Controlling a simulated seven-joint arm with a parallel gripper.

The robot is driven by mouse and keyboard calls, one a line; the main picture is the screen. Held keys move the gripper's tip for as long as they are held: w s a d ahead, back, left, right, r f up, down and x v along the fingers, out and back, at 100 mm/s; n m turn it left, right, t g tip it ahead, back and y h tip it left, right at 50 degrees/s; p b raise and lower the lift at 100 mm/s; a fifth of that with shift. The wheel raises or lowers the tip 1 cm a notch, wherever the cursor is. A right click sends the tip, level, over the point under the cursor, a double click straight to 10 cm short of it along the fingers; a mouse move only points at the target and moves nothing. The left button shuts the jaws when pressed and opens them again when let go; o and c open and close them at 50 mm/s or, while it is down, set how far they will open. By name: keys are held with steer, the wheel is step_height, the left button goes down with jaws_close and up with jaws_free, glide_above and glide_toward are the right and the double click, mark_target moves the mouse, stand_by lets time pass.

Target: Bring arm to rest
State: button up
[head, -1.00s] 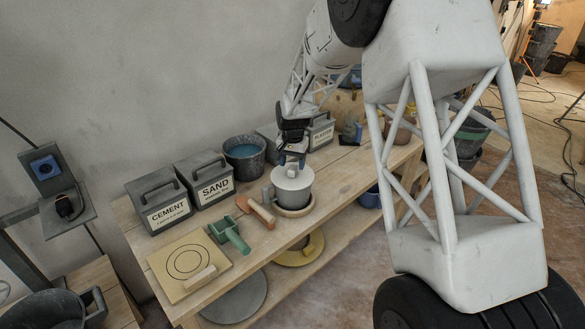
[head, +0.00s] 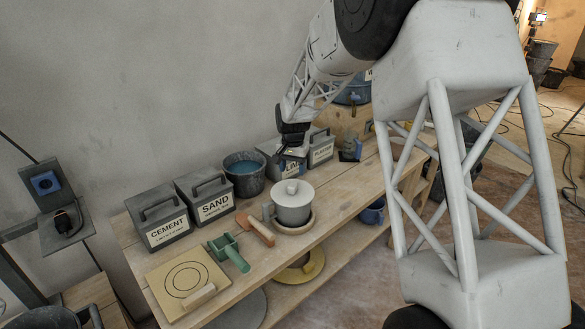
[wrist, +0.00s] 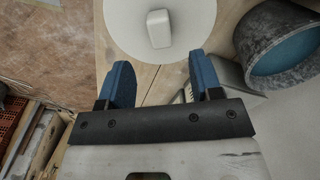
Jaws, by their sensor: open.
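My gripper (wrist: 163,85) is open and empty, its two blue fingers apart in the wrist view. In the head view my gripper (head: 288,150) hangs above the back part of the bench, over a labelled box and clear of the lidded grey mug. The mug (head: 292,209) stands upright on a round wooden base, with its pale lid (head: 292,188) on top. In the wrist view the lid (wrist: 185,38) with its block-shaped knob lies just beyond the fingertips, with nothing between the fingers.
On the wooden bench (head: 330,207) stand a cement box (head: 160,222), a sand box (head: 208,200), a bucket of blue liquid (head: 244,178) and a plaster box (head: 321,150). A green scoop (head: 228,251), a brick-coloured tool (head: 257,231) and a board with circles (head: 180,265) lie in front.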

steer(key=s+d+r+n+t, duration=0.1)
steer(key=s+d+r, duration=0.65)
steer(key=s, duration=0.35)
steer(key=s+d+r, duration=0.7)
steer(key=s+r, duration=0.1)
steer(key=s, duration=0.2)
steer(key=s+d, duration=0.3)
steer(key=s, duration=0.7)
steer(key=s+d+n+t, duration=0.1)
steer(key=s+d, duration=0.1)
steer(key=s, duration=0.8)
steer(key=s+d, duration=0.3)
steer(key=s, duration=0.7)
steer(key=shift+d+r+n+t, duration=0.3)
steer(key=shift+d+r+n, duration=0.05)
steer(key=shift+n, duration=0.05)
